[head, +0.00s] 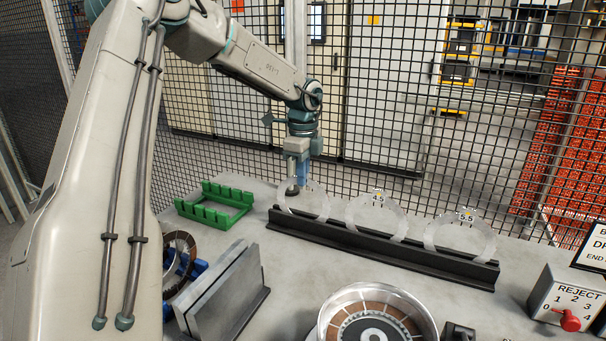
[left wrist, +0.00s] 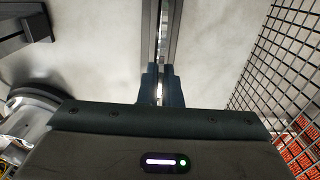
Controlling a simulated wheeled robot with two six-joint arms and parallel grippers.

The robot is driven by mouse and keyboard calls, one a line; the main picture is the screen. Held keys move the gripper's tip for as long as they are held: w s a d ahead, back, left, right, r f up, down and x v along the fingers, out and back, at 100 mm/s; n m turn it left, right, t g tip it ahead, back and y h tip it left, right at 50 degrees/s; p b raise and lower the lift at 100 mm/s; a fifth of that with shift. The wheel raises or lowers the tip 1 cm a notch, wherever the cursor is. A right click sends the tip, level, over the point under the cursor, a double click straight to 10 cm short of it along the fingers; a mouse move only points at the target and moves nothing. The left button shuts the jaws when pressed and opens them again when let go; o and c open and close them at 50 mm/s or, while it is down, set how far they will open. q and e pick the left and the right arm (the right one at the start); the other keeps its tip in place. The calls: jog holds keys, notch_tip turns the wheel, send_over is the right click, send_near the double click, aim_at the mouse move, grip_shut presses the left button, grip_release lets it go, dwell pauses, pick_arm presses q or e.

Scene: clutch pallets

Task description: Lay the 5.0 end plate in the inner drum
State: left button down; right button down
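Three thin clear end plates stand upright in a long black rack (head: 380,249). The middle one (head: 375,217) has a tag that looks like 4.5, and the right one (head: 460,238) one like 5.5. The tag of the leftmost end plate (head: 306,204) is hidden at my gripper. My left gripper (head: 293,188) is at the top of this plate. In the left wrist view its fingers (left wrist: 160,92) are nearly together, with a thin bright edge between them. A round metal drum (head: 428,325) with a brown segmented ring inside sits at the bottom, partly cut off.
A green slotted rack (head: 214,204) stands left of the black rack. Grey upright slabs (head: 222,295) and a brown-faced ring (head: 178,258) on a blue holder are nearer. A reject switch box (head: 565,297) is at the right. Mesh fencing runs behind the table.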

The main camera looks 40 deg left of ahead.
dwell(0.3)
pick_arm(q)
jog(key=c, duration=1.5)
grip_release()
jog(key=shift+c, duration=0.2)
jog(key=shift+r+p, duration=1.65)
jog(key=shift+r, duration=2.4)
